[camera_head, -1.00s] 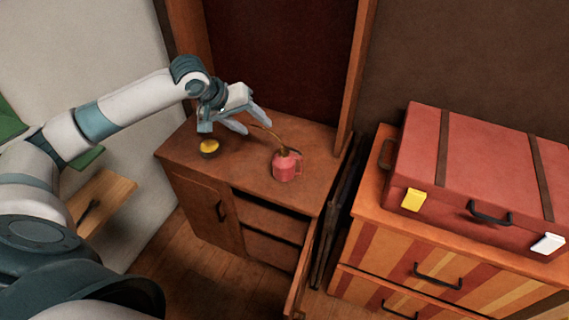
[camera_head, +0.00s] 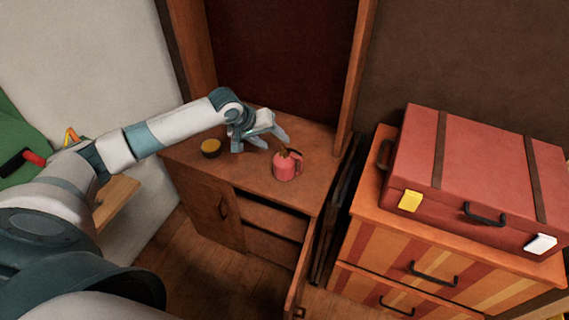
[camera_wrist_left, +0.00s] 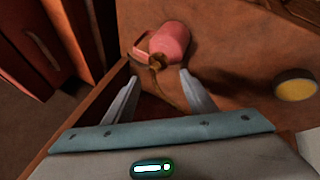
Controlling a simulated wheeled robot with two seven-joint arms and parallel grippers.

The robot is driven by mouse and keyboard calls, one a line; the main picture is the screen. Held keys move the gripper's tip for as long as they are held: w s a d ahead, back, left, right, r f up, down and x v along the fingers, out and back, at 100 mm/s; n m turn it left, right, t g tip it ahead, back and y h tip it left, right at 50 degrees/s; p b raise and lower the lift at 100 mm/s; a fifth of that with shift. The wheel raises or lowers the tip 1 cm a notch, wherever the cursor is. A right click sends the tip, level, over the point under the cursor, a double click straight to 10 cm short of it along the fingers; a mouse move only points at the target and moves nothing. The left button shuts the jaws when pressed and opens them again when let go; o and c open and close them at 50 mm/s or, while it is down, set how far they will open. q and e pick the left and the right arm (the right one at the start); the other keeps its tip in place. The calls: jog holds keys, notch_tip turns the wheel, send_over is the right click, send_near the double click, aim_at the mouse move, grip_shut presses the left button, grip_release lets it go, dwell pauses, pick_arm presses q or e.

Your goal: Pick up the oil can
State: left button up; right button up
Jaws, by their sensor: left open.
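The oil can (camera_head: 286,167) is pinkish red with a side handle and a brass-coloured spout base. The thin spout is mostly hidden by the gripper in the head view. My right gripper is not in view.
A round yellow-topped tin (camera_head: 211,147) stands left of the gripper on the cabinet top (camera_head: 250,180); it also shows in the wrist view (camera_wrist_left: 295,88). The cabinet door (camera_head: 303,275) hangs open. A red suitcase (camera_head: 480,170) lies on striped drawers (camera_head: 440,270) at right.

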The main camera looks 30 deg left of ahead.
aim_at(280, 151)
pick_arm(q)
jog(key=shift+w+d+f+p, duration=0.2)
jog(key=shift+w+f+p, duration=0.1)
jog(key=shift+f+p, duration=0.2)
jog(key=p+x, duration=0.1)
jog(key=x, duration=0.1)
jog(key=shift+w+f, duration=0.2)
jog(key=shift+f, duration=0.15)
jog(key=shift+w+d+f, duration=0.15)
jog(key=shift+w+f, duration=0.15)
jog(key=shift+f, duration=0.2)
jog(key=shift+s, duration=0.1)
grip_shut()
